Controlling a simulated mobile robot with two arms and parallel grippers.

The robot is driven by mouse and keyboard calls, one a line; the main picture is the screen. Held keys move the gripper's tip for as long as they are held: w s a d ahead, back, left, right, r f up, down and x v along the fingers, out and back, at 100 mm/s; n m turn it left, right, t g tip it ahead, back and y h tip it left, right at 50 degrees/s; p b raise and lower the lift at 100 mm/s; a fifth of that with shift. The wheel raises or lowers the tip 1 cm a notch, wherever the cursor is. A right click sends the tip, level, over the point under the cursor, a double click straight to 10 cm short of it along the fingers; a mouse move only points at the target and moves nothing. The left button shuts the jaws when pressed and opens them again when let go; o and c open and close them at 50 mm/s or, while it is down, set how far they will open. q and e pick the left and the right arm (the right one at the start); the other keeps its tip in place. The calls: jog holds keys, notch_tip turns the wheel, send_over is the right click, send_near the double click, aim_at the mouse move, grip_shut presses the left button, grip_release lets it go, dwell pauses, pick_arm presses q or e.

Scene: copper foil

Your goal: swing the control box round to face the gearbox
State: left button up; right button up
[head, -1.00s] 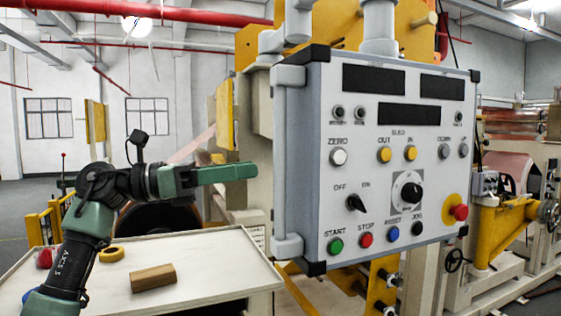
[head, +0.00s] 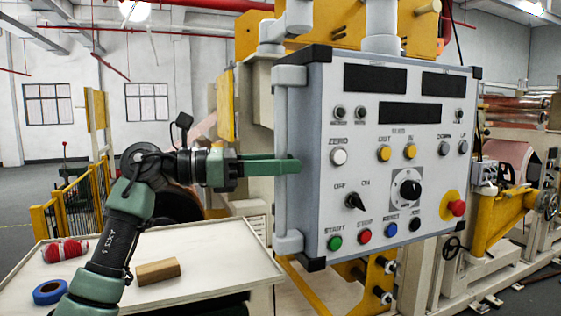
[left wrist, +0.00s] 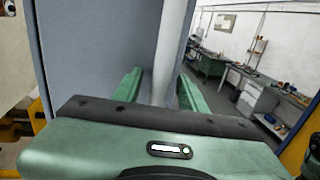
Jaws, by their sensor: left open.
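The control box (head: 420,165) is a grey panel with dark displays, knobs and coloured buttons, hanging from a vertical post and facing my head camera. A grey upright handle bar (head: 290,115) runs along its left edge; it also shows in the left wrist view (left wrist: 172,50). My left gripper (head: 293,165) is level with the middle of this bar, its near finger crossing in front of it. In the left wrist view the open fingers (left wrist: 158,90) stand on either side of the bar, with gaps showing. I cannot tell which machine part is the gearbox. My right gripper is not seen.
A white-topped table (head: 215,255) stands below my left arm, holding a wooden block (head: 158,271), a red roll (head: 65,251) and a blue tape ring (head: 50,291). Yellow machine frames (head: 495,225) stand right of the box. Yellow railings (head: 75,200) are at left.

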pick_arm(q)
grip_shut()
dwell(1.3)
